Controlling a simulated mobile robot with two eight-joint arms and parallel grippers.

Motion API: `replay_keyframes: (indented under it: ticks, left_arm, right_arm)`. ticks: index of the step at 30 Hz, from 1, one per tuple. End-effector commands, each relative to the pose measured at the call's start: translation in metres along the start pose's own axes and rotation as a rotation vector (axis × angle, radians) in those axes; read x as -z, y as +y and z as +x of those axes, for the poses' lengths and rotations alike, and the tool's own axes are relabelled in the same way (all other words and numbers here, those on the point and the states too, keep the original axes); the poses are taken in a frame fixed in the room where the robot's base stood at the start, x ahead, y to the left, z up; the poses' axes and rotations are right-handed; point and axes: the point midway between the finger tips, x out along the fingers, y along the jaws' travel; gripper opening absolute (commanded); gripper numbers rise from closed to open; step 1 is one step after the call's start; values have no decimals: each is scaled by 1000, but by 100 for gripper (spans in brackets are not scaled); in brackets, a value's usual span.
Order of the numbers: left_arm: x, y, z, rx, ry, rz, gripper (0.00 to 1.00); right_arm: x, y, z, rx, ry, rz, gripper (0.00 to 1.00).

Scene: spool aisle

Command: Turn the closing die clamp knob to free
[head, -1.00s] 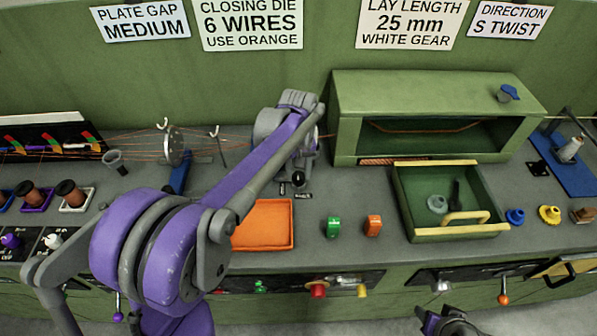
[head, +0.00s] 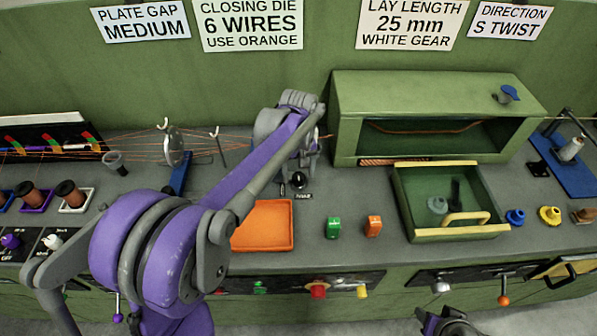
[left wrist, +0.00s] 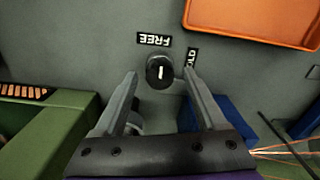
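The closing die clamp knob is a round black knob (head: 298,180) on the grey bench top, left of the green hood. In the left wrist view the knob (left wrist: 160,71) has a white mark running up and down on its face. The FREE label (left wrist: 154,39) lies just above it, upside down, and a second label (left wrist: 192,58), partly covered by a finger, lies to its right. My left gripper (left wrist: 160,74) is open, its fingers on either side of the knob with gaps showing. My right gripper (head: 447,322) is at the bottom edge of the head view; its fingers are unclear.
An orange tray (head: 263,226) lies close in front of the knob. The green hood (head: 345,120) and open drawer (head: 405,200) are further right. Wires run behind at left.

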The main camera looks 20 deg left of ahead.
Motion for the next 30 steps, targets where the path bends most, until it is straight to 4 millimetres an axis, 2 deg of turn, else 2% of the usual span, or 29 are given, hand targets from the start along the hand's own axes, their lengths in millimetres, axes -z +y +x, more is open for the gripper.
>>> replay_keyframes:
  ticks: [11, 14, 24, 30]
  left_arm:
    - [0, 0, -5, 0, 0, 1, 76]
    - [0, 0, -18, 0, 0, 1, 76]
    - [0, 0, -85, 0, 0, 1, 76]
    - [0, 0, -105, 0, 0, 1, 76]
  right_arm:
    - [0, 0, 0, 0, 0, 0, 50]
    - [1, 0, -1, 0, 1, 0, 50]
    - [5, 0, -6, 0, 4, 0, 50]
    - [6, 0, -7, 0, 4, 0, 50]
